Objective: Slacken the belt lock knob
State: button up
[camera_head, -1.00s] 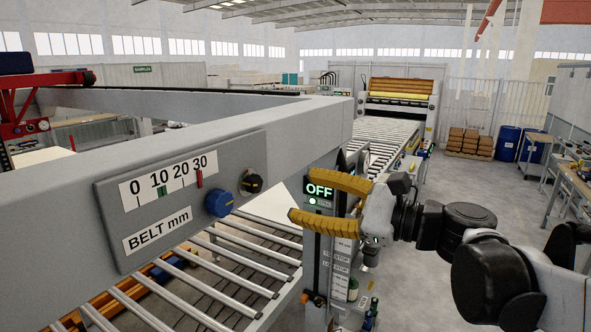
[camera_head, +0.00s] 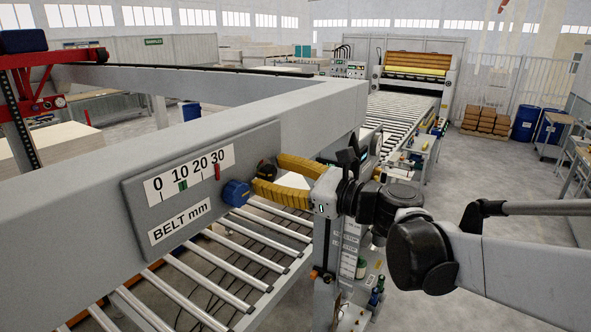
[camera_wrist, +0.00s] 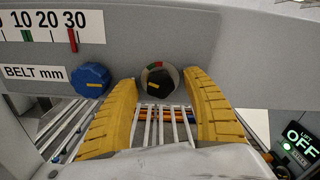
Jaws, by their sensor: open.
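A grey belt panel (camera_head: 140,205) on the beam carries two knobs. The black knob (camera_head: 266,169) has a yellow mark and sits over a small red and green dial. The blue knob (camera_head: 236,193) is to its left, also with a yellow mark. My gripper (camera_head: 268,174) is open, its yellow fingers pointing at the black knob. In the wrist view the black knob (camera_wrist: 159,80) appears between the fingertips, with gaps on both sides. The blue knob (camera_wrist: 91,80) lies just outside the left finger. Whether the fingertips reach the knob's depth cannot be told.
A belt scale (camera_head: 193,172) in mm has a green mark just past 10 and a red mark near 30. Metal rollers (camera_head: 240,245) run below the beam. A lit OFF display (camera_wrist: 301,145) stands right of my gripper. Open floor lies to the right.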

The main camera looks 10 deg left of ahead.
jog(key=c, duration=1.2)
jog(key=shift+n+b, duration=0.35)
jog(key=shift+n, duration=0.05)
jog(key=n+b, duration=0.1)
jog(key=n, duration=0.1)
jog(key=shift+f+n+b, duration=0.1)
jog(key=shift+n+b, duration=0.2)
jog(key=shift+b, duration=0.05)
jog(key=shift+n+b, duration=0.75)
jog(key=shift+n, duration=0.85)
jog(key=o, duration=1.2)
jog(key=shift+a, duration=0.1)
